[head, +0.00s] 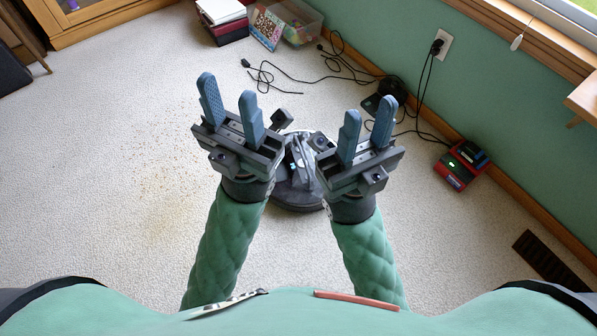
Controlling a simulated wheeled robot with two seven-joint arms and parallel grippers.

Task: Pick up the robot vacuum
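The robot vacuum (297,196) appears to be the dark round device on the carpet, between and beyond my two wrists. Its lower dark rim and part of its top, with a small bluish light, show; both grippers hide its sides. My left gripper (229,92) is open and empty, its two blue fingers pointing away from me, up and to the left of the vacuum in the picture. My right gripper (366,112) is also open and empty, up and to the right of it. I cannot tell how high the grippers are above the vacuum.
Black cables (335,72) lie on the carpet near the wall, by a black device (386,96). A red and black box (462,165) stands against the baseboard. A clear bin (298,22) is at the back. The carpet on the left is open, with brownish crumbs (158,185).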

